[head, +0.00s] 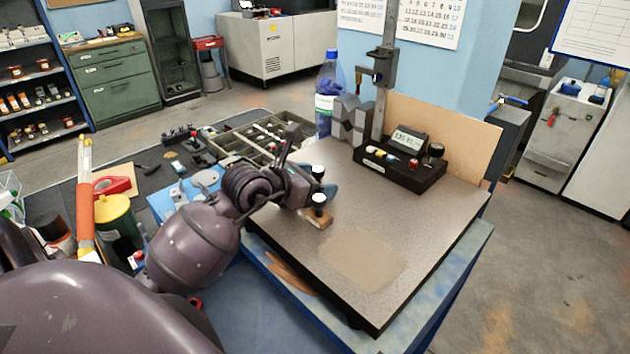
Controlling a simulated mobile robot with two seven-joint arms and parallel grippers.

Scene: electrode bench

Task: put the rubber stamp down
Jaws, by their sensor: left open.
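The rubber stamp has a brown wooden base (319,218) and a black knob handle with a white band. It stands upright on the dark speckled surface plate (425,235), near the plate's left edge. My left gripper (326,189) reaches in from the left and is open, right beside the stamp's handle on its far side. I cannot tell whether a finger touches the handle. A second black knob with a pale band (318,174) shows just behind the gripper; its lower part is hidden. My right gripper is out of view.
A height gauge with a black base (400,170) stands at the back of the plate, near a grey block (350,122) and a blue bottle (327,95). A divided tray (235,145) lies behind my left arm. The plate's front and right are clear, with a lighter patch.

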